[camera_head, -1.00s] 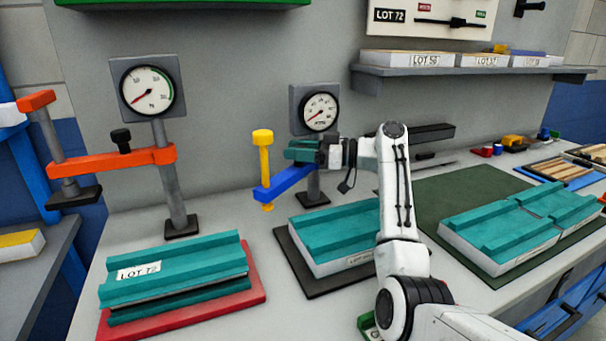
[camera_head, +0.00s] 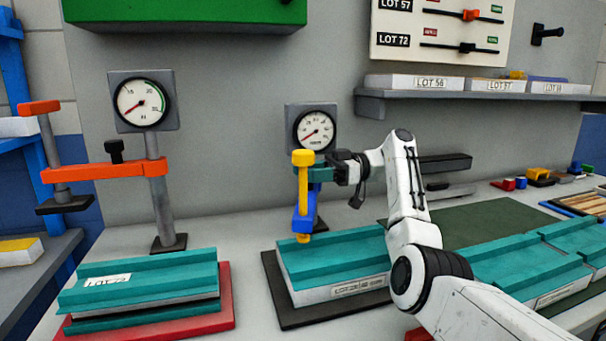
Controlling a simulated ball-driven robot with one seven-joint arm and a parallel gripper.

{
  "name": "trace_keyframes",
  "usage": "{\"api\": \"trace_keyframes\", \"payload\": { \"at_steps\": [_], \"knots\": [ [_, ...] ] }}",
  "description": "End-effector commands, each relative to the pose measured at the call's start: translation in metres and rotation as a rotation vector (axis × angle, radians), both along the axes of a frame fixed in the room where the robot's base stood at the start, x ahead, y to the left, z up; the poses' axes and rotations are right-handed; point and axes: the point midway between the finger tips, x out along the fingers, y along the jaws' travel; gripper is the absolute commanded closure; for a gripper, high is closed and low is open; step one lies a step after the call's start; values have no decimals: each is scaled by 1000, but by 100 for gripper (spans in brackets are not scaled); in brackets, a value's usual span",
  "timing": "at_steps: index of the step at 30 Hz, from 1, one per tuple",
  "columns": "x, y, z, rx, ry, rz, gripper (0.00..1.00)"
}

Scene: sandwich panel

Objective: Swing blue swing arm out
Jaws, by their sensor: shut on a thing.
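The blue swing arm (camera_head: 305,224) stands on a post below the middle gauge and points toward me, foreshortened, over the left edge of a teal panel (camera_head: 345,257). Its upright yellow spindle (camera_head: 303,163) is at its outer end, with the tip near the panel; I cannot tell whether they touch. My gripper (camera_head: 317,174) comes from the right, its teal fingers shut at the yellow spindle below the knob. The fingertips are partly hidden behind the spindle.
An orange swing arm (camera_head: 110,171) on another post reaches left. A teal panel stack (camera_head: 140,285) lies on a red base (camera_head: 226,312) at left. More teal panels (camera_head: 515,262) lie on the right. A shelf (camera_head: 470,101) juts from the wall.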

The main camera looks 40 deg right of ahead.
Motion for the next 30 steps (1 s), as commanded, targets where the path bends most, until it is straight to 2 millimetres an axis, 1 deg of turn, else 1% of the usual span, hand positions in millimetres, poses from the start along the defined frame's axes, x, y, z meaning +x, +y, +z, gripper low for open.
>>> {"api": "trace_keyframes", "payload": {
  "at_steps": [13, 14, 15, 19, 26, 30],
  "knots": [
    [-2, -1, -2, 1, 6, 5, 100],
    [-2, -1, -2, 1, 6, 5, 52],
    [-2, -1, -2, 0, 5, 5, 49],
    [-1, -1, -2, 0, 4, 5, 36],
    [-1, -1, -1, 0, 2, 4, 36],
    [-4, -8, -1, 1, 4, 3, 36]
  ]
}}
